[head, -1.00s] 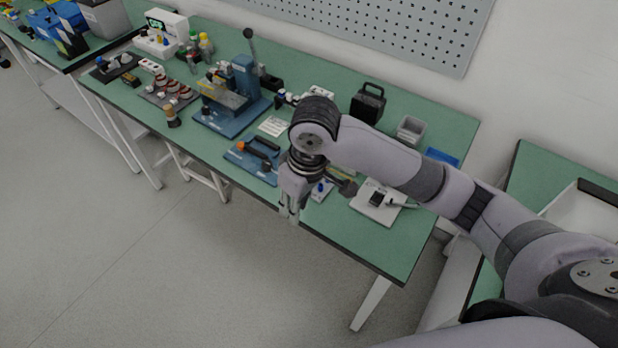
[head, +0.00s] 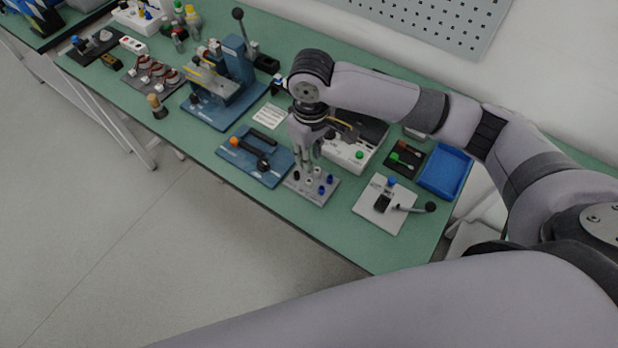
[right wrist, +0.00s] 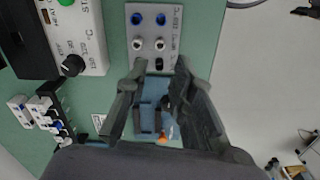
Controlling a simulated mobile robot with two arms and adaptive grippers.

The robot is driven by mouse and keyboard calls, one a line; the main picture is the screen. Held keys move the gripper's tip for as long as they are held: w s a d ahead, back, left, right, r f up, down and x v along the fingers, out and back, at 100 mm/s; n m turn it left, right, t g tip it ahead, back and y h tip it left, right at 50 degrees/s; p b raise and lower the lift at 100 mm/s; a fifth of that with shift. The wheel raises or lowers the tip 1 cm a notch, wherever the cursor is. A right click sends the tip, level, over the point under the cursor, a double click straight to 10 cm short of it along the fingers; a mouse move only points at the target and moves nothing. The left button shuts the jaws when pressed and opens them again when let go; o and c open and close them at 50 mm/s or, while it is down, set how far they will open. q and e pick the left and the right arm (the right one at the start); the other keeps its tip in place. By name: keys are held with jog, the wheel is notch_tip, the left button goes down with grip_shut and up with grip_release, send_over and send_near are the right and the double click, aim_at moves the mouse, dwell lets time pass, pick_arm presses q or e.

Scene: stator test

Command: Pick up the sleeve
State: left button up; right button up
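Small upright sleeves stand in rows on a grey plate (head: 323,199) near the table's front edge: blue, whitish and black. In the right wrist view, the plate (right wrist: 149,31) bears two blue sleeves (right wrist: 160,19), two whitish sleeves (right wrist: 159,44) and a black sleeve (right wrist: 158,64). My right gripper (head: 307,163) points down over the plate's far-left part. In the right wrist view my right gripper (right wrist: 160,68) is open, with the black sleeve showing between its fingertips; contact cannot be told. The left finger may hide another sleeve. My left gripper is not in view.
Left of the plate is a blue fixture (head: 270,172) with an orange-tipped black handle. Behind is a white control box (head: 345,153); right are a white lever base (head: 378,215) and blue tray (head: 446,171). A blue press (head: 233,75) stands farther left.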

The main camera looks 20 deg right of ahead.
aim_at(309, 178)
jog(key=f, duration=0.5)
jog(key=shift+w+f+p, duration=0.2)
jog(key=shift+f+p, duration=0.15)
jog(key=shift+f, duration=0.4)
notch_tip(309, 178, down, 4)
jog(key=shift+a+r+p, duration=0.1)
jog(key=shift+r+p, duration=0.05)
jog(key=shift+p, duration=0.6)
jog(key=shift+f, duration=0.35)
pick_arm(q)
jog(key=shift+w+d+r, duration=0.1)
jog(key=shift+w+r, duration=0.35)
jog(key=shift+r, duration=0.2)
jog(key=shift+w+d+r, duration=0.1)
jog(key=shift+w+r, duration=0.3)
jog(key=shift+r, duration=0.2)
pick_arm(e)
jog(key=c, duration=0.5)
